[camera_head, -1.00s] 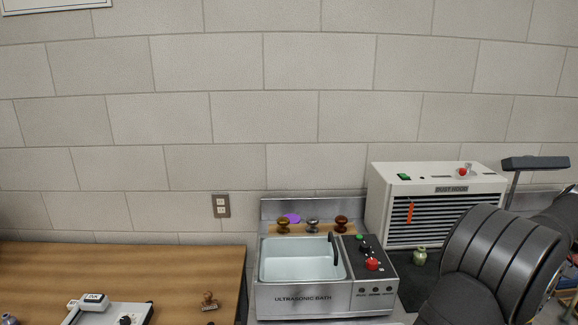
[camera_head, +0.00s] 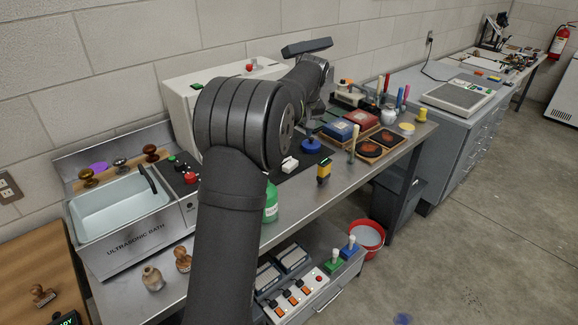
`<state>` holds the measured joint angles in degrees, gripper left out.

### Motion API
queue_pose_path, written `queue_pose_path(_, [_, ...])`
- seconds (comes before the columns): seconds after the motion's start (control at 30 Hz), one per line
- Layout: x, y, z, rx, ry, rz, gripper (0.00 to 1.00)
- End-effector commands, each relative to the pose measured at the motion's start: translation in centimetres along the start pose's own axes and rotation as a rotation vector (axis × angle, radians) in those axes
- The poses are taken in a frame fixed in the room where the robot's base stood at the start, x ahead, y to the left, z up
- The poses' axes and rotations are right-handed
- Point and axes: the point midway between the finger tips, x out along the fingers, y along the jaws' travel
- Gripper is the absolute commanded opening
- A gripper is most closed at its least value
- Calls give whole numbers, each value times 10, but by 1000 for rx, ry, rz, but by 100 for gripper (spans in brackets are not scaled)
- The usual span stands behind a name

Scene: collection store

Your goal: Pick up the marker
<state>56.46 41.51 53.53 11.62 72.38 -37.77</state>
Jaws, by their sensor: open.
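I cannot make out for certain which thing is the marker. Several slim upright coloured sticks stand at the far end of the steel bench: a red one (camera_head: 380,84), a blue one (camera_head: 398,97) and a pink one (camera_head: 406,93). Any of these may be a marker or a tool handle. My arm rises through the middle of the view and bends away over the bench. Its far end reaches toward the bench's back, left of these sticks. I cannot make out my gripper's fingers there.
An ultrasonic bath (camera_head: 122,207) stands at left, with a white dust hood (camera_head: 185,95) behind my arm. A red-rimmed bucket (camera_head: 368,236) is on the floor.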

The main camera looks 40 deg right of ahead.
Motion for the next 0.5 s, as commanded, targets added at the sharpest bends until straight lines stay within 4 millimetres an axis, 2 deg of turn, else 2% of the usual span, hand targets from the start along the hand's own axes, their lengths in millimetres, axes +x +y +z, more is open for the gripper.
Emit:
queue_pose_path(0.27, [5,-33,-8,406,-29,160,53])
queue_pose_path(0.5, [4,-57,-16,727,31,292,53])
